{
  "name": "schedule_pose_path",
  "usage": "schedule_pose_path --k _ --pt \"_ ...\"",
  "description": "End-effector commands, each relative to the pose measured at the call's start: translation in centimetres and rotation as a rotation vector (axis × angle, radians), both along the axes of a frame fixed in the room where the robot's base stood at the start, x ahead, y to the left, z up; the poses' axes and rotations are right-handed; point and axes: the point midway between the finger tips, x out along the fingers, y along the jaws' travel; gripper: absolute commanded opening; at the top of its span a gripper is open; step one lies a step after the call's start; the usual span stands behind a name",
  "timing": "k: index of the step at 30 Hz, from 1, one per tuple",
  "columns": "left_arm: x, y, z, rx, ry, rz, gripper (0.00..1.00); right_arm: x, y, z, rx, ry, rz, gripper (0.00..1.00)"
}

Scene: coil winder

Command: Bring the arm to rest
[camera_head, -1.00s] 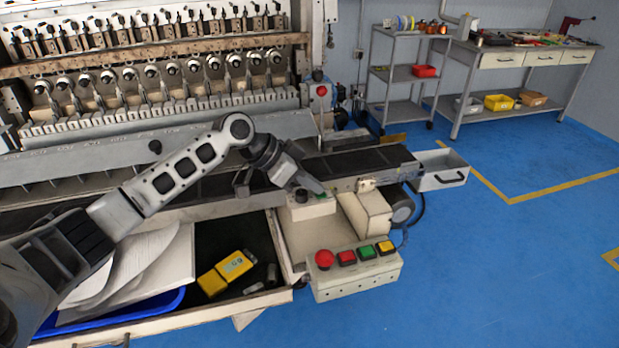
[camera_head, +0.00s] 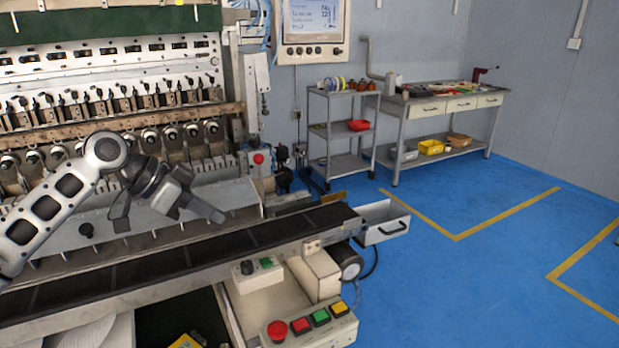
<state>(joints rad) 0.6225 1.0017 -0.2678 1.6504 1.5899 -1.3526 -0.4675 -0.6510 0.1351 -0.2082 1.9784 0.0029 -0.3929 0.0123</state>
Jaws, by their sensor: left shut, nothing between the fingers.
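My left arm comes in from the left edge, bent at a round grey joint. My left gripper (camera_head: 216,213) is shut and empty. In the picture it lies in front of the coil winder's lower panel, above the dark conveyor belt (camera_head: 220,250). It appears apart from the small switch box (camera_head: 258,273) with a green and a black knob. The coil winder (camera_head: 110,110) with its rows of spindles fills the left. My right gripper is not in view.
A button box (camera_head: 310,325) with red, green and yellow buttons stands at the front. An open drawer (camera_head: 160,325) holds a yellow thing (camera_head: 186,341). A shelf cart (camera_head: 343,130) and workbench (camera_head: 455,107) stand behind. Blue floor (camera_head: 470,280) is clear.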

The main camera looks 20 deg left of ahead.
Motion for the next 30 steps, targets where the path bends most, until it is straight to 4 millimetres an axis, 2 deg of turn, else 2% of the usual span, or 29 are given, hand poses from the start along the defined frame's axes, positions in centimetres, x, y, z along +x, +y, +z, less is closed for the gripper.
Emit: schedule_pose_path --k 2,4,5,8,11,12,15,16,18,21,26,30 --pt "-0.1 -0.2 -0.3 0.003 0.004 -0.003 0.0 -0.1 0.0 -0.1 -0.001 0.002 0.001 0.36" --pt "-0.4 -0.9 -1.6 0.016 0.02 -0.009 0.0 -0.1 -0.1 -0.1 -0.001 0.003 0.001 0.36" --pt "-0.6 -1.4 -2.6 0.025 0.032 -0.013 0.0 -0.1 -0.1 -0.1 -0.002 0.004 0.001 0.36" --pt "-2.3 -3.9 -7.1 0.073 0.086 -0.032 0.0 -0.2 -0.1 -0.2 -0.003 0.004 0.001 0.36" --pt "-5.4 -7.4 -12.9 0.133 0.147 -0.037 0.0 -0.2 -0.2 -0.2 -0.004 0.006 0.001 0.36" --pt "-7.0 -8.8 -15.0 0.158 0.168 -0.03 0.0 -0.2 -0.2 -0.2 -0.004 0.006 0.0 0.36" --pt "-11.7 -11.9 -19.4 0.206 0.213 0.028 0.0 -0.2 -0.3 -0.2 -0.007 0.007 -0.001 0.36" --pt "-12.9 -12.4 -20.3 0.218 0.222 0.055 0.0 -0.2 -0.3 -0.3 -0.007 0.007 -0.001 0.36" --pt "-15.5 -13.3 -21.6 0.241 0.242 0.121 0.0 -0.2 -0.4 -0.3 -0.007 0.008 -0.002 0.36" --pt "-18.4 -13.8 -22.5 0.264 0.267 0.22 0.0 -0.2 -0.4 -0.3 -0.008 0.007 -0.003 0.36" --pt "-22.3 -13.5 -22.9 0.297 0.309 0.377 0.0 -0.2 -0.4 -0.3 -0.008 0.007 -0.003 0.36" --pt "-25.4 -12.5 -22.7 0.33 0.347 0.517 0.0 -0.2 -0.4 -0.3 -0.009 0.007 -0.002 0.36"
